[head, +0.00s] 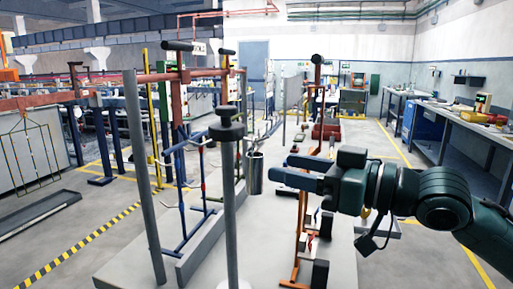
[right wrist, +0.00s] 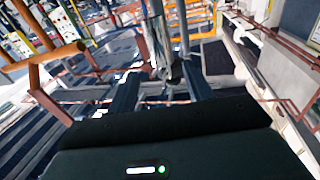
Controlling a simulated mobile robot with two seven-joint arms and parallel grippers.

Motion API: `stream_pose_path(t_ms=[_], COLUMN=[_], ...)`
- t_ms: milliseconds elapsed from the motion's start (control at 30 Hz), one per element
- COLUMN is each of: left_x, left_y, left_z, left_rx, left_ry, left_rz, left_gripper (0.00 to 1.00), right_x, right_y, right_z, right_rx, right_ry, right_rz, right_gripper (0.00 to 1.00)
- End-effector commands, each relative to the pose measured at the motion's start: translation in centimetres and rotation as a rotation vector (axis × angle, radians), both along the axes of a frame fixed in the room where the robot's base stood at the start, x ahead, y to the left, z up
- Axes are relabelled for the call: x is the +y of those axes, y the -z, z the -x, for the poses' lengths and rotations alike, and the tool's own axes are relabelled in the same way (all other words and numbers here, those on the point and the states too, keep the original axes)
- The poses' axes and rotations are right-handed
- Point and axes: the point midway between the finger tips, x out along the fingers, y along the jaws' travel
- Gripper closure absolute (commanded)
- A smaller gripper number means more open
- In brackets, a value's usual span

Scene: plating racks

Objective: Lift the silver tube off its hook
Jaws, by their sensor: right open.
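The silver tube (head: 254,174) hangs upright near the middle of the head view, beside the rack frame. Its hook is thin and hard to make out above it. My right gripper (head: 281,171) comes in from the right, level with the tube, its fingertips just to the right of it. In the right wrist view the tube (right wrist: 157,38) shows ahead, between the two open fingers (right wrist: 161,76) and near their tips. I cannot tell whether they touch it. My left gripper is not in view.
A grey post with a dark knob (head: 228,190) stands left of the tube. An orange-brown upright (head: 301,225) stands below my right gripper. Grey plinth (head: 260,262) lies below; open floor is at the right.

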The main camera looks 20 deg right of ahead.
Motion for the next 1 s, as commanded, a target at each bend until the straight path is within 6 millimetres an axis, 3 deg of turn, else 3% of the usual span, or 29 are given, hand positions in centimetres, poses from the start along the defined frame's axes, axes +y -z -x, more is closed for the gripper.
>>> stream_pose_path(t_ms=[100, 433, 833, 1000], left_x=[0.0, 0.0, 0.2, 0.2], left_y=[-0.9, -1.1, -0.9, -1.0], left_z=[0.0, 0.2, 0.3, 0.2], left_rx=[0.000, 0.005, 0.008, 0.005], left_ry=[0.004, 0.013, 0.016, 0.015], left_rz=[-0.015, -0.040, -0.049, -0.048], left_gripper=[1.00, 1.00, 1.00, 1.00], right_x=[1.6, 4.3, 4.9, 4.8], right_y=[-0.6, -0.1, 0.1, 0.0], right_z=[-1.3, -4.6, -5.1, -5.1], right_rx=[-0.002, 0.000, 0.000, 0.000], right_ry=[-0.007, -0.002, -0.001, -0.001], right_rz=[-0.005, -0.001, 0.001, 0.001], right_gripper=[0.49, 0.49, 0.49, 0.61])
